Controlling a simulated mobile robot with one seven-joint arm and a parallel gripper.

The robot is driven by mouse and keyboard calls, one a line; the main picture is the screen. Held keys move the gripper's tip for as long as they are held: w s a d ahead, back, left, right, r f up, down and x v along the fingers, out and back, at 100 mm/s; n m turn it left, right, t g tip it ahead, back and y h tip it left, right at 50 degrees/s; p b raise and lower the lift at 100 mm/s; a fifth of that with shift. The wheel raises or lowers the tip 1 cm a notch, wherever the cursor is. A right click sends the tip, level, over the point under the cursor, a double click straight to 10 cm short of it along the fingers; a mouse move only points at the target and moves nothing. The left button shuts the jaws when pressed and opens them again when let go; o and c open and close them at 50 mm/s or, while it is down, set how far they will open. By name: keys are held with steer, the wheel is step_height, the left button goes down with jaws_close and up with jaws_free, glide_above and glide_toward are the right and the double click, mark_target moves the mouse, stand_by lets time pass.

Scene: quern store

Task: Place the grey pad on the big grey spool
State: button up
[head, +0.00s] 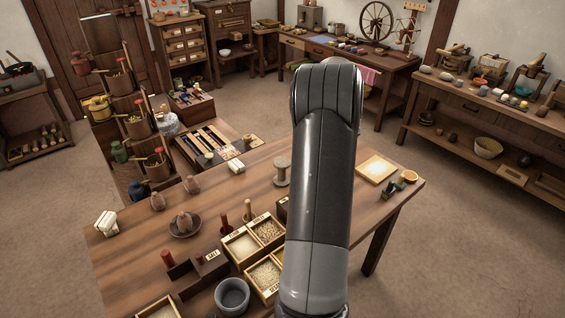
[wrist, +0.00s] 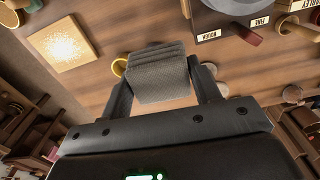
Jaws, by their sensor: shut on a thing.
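The grey pad (wrist: 158,75), a layered block, is clamped between the two fingers of my gripper (wrist: 161,70) in the wrist view. My gripper is shut on it, above the brown table. In the head view my arm hides the gripper and the pad. A grey spool (head: 282,171) stands upright on the table, just left of my arm in the head view. I cannot identify the spool surely in the wrist view, where round shapes show partly behind the right finger. Nothing is seen on top of the spool.
Left of my arm, the table (head: 140,240) holds labelled grain boxes (head: 240,244), a grey bowl (head: 232,295) and a brown dish (head: 185,224). The board also shows in the wrist view (wrist: 62,42).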

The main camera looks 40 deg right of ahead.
steer(key=w+a+r, duration=0.2)
steer(key=w+a, duration=0.2)
steer(key=w, duration=0.3)
glide_above(282, 161)
steer(key=shift+n, duration=0.3)
steer(key=f, duration=0.6)
steer(key=shift+s, duration=0.25)
steer(key=shift+w+f, duration=0.25)
steer(key=shift+f, duration=1.9)
steer(key=shift+f, duration=0.1)
steer(key=o, duration=1)
